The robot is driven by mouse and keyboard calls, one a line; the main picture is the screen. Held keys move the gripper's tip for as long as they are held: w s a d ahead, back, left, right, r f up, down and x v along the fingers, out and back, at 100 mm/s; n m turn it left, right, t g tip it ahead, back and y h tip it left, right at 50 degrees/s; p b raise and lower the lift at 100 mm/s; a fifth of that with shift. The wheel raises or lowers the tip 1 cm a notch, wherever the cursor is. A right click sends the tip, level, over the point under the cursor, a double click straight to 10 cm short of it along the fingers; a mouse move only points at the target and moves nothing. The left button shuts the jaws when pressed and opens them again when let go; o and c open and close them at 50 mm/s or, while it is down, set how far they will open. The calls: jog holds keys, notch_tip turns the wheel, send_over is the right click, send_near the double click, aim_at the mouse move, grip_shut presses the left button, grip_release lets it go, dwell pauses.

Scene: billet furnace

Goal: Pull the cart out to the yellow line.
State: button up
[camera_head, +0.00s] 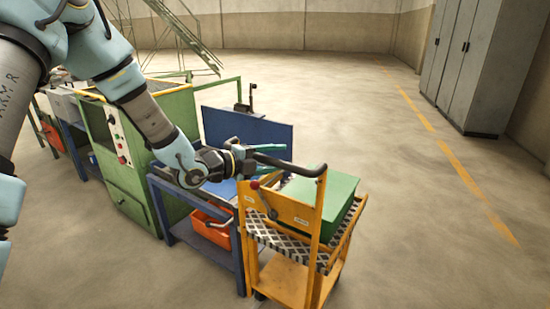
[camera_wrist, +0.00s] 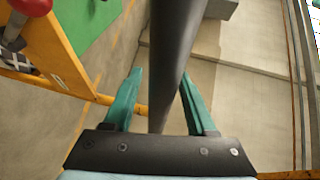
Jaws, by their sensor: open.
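The orange cart (camera_head: 302,215) stands beside the blue bench, with a black handle bar (camera_head: 305,170) across its top. The yellow dashed line (camera_head: 465,178) runs along the floor to the right of the cart, with bare floor between. My gripper (camera_head: 272,161) is open at the handle bar. In the wrist view its teal fingers (camera_wrist: 161,78) stand on either side of the dark bar (camera_wrist: 167,60), with a clear gap on the left and less on the right. Whether the right finger touches the bar I cannot tell. A red-knobbed lever (camera_head: 256,186) is on the cart's near side.
A green box (camera_head: 332,198) lies on the cart's chequered top. The blue bench (camera_head: 178,212), with an orange bin (camera_head: 212,228) under it, and a green machine (camera_head: 128,150) stand left of the cart. Grey cabinets (camera_head: 470,60) stand at the far right. The floor right of the cart is clear.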

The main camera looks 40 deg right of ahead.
jog(key=shift+c, duration=0.3)
grip_shut()
dwell(1.0)
